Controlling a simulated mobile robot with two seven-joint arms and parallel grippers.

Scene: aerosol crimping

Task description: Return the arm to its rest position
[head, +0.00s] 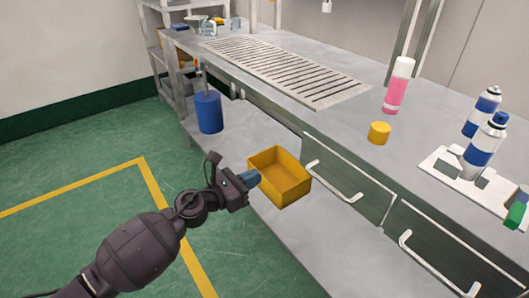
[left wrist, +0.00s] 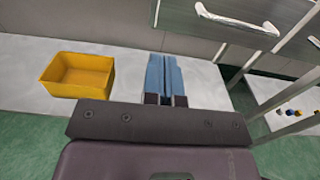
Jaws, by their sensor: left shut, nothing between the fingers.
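My left gripper (head: 249,178) is in front of the bench, over the lower shelf, at the left edge of a yellow bin in the head view. In the left wrist view its blue fingers (left wrist: 165,75) are together with nothing between them. My left arm reaches in from the lower left of the head view. My right gripper is not in view.
The open yellow bin (head: 293,193) sits on the lower shelf (head: 262,226), beside a blue canister (head: 209,112). On the bench are a pink bottle (head: 397,88), a yellow cap (head: 379,133) and blue-and-white cans (head: 483,148). Drawer handles (head: 334,181) stick out. Green floor is clear at left.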

